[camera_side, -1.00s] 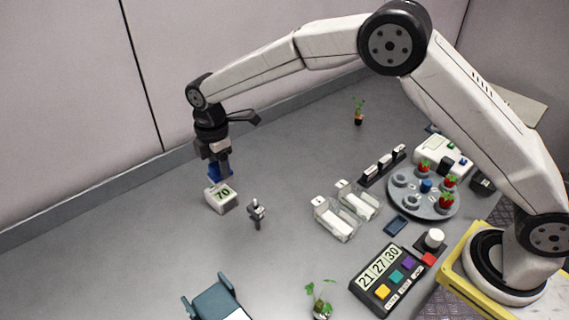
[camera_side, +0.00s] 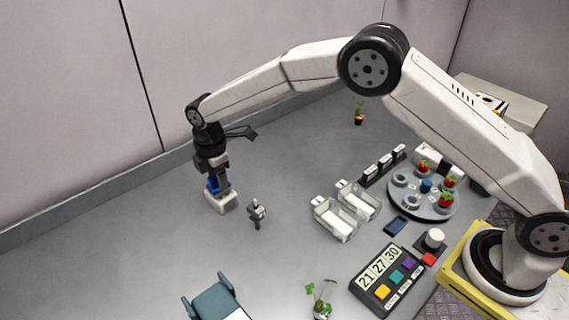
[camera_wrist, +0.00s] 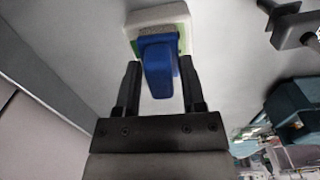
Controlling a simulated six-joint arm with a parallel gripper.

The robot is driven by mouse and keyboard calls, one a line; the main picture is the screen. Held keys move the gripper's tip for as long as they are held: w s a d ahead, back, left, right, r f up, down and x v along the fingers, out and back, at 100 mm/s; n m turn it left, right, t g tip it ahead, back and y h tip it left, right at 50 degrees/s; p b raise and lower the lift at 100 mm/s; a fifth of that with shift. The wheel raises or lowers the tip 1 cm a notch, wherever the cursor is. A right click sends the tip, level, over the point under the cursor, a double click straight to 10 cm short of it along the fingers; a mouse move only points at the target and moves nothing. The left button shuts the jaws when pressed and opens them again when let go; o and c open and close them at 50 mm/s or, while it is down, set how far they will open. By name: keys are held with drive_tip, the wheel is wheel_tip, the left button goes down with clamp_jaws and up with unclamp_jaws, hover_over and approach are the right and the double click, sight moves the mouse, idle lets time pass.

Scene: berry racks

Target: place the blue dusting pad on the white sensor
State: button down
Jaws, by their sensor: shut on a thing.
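The blue dusting pad (camera_side: 213,185) is between the fingers of my gripper (camera_side: 215,178), which is shut on it. In the wrist view the pad (camera_wrist: 157,66) sits between both fingertips, and its far end overlaps the white sensor (camera_wrist: 160,14). In the side view the white sensor (camera_side: 222,203) stands on the table right under the pad. The pad and fingers cover the sensor's display, which shows only as a green edge in the wrist view. Whether the pad touches the sensor I cannot tell.
A small grey stand (camera_side: 257,213) is just right of the sensor. Clear bins (camera_side: 335,220), a round tray with strawberries (camera_side: 422,211) and a number panel (camera_side: 378,281) lie further right. A blue-grey chair-like object (camera_side: 217,301) is at the front. The table's left part is clear.

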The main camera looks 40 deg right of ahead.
drive_tip(key=shift+f, duration=0.15)
drive_tip(key=shift+c, duration=0.9)
unclamp_jaws()
wheel_tip(320, 180, up, 12)
drive_tip(key=shift+r, duration=0.2)
idle(0.4)
